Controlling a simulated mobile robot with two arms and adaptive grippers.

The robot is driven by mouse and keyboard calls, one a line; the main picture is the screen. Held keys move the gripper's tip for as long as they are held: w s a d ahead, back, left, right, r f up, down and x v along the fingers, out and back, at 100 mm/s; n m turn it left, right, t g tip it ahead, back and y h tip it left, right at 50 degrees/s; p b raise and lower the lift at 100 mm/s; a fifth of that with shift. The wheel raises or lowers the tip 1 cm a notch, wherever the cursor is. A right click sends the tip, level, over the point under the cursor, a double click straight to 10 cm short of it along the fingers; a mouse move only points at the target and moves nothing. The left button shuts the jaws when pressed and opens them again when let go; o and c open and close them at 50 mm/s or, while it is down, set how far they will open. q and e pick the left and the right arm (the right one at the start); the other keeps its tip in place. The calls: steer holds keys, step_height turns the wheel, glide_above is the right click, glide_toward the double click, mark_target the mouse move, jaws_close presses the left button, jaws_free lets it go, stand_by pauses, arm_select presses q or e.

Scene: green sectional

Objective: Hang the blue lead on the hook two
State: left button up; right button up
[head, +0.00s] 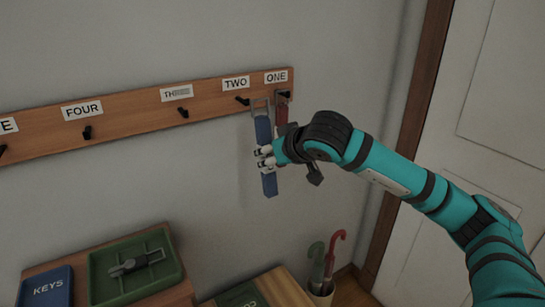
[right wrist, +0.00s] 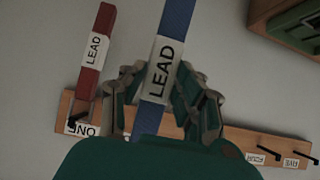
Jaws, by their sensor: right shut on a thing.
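The blue lead (head: 264,130) hangs upright in my right gripper (head: 265,156), with a metal loop at its top. In the right wrist view the blue lead (right wrist: 175,22), with its white LEAD label, runs between the gripper's fingers (right wrist: 160,84). Hook two (head: 243,100), under the TWO sign (head: 236,83), is just left of the loop in the head view. The loop looks beside the hook; its depth from the board is unclear. Hook two is hidden in the right wrist view. My left gripper is in neither view.
A red lead (head: 282,108) hangs at hook one, close right of the blue lead; it also shows in the right wrist view (right wrist: 97,45). The wooden rack (head: 140,111) has free hooks to the left. Below are a green tray (head: 105,287) and an umbrella stand (head: 321,291).

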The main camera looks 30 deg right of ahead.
steer(key=w+f+p, duration=0.1)
steer(key=w+f, duration=0.1)
steer(key=w, duration=0.7)
steer(key=shift+a, duration=0.35)
stand_by(0.5)
stand_by(0.6)
steer(key=o, duration=1)
steer(key=shift+f, duration=0.1)
